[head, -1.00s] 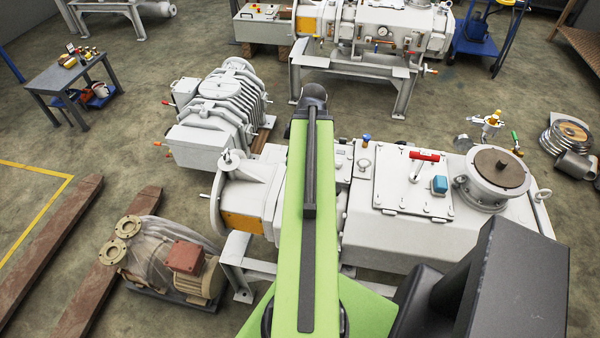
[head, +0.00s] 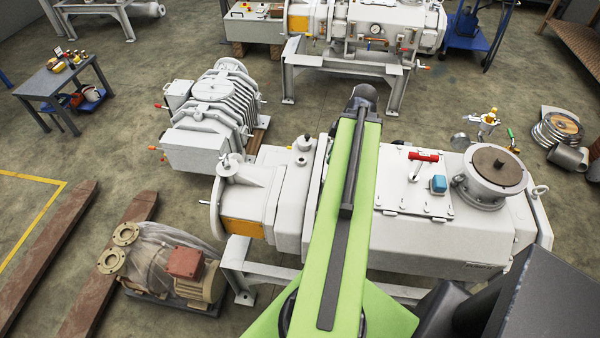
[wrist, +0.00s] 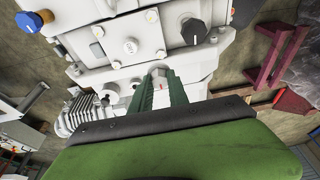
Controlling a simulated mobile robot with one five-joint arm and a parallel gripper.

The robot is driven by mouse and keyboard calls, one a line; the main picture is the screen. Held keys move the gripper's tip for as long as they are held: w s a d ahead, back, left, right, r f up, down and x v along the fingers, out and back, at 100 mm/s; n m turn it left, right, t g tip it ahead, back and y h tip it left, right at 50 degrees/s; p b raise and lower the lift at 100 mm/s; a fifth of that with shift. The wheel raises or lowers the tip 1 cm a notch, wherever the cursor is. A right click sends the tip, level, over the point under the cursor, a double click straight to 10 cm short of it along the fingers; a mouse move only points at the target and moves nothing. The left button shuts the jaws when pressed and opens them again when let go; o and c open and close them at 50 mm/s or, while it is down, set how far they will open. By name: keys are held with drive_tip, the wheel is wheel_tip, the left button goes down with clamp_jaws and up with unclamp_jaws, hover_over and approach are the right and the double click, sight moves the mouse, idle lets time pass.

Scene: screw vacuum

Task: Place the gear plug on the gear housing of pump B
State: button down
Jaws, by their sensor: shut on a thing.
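My gripper (wrist: 160,88) shows in the wrist view as two green fingers pointing away from the camera. They are shut on a small grey plug (wrist: 160,71) at their tips, taken to be the gear plug; it is mostly hidden. The plug appears in front of a white pump housing (wrist: 115,75); I cannot tell whether it touches. In the head view my green arm hides the gripper and plug. The white pump (head: 455,232) lies under the arm. Its end housing (head: 290,180), perhaps the gear housing, shows left of the arm. No label identifies pump B.
A ribbed pump (head: 212,115) stands behind left. A wrapped pump (head: 165,262) sits front left.

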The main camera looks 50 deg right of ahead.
drive_tip(key=w+a+f+b, duration=0.1)
drive_tip(key=w+f+b, duration=0.1)
drive_tip(key=w, duration=0.1)
drive_tip(key=w+a+f+b, duration=0.1)
drive_tip(key=w+f+b, duration=0.1)
drive_tip(key=w, duration=0.2)
drive_tip(key=w+a+f+b, duration=0.2)
drive_tip(key=w+f, duration=0.1)
drive_tip(key=shift+w+f+b, duration=0.1)
drive_tip(key=shift+w+b, duration=0.2)
drive_tip(key=shift+w, duration=0.25)
wheel_tip(320, 180, down, 4)
drive_tip(key=b, duration=0.4)
drive_tip(key=shift+f, duration=0.2)
drive_tip(key=shift+r, duration=0.25)
drive_tip(key=shift+f, duration=0.15)
drive_tip(key=c, duration=1.3)
unclamp_jaws()
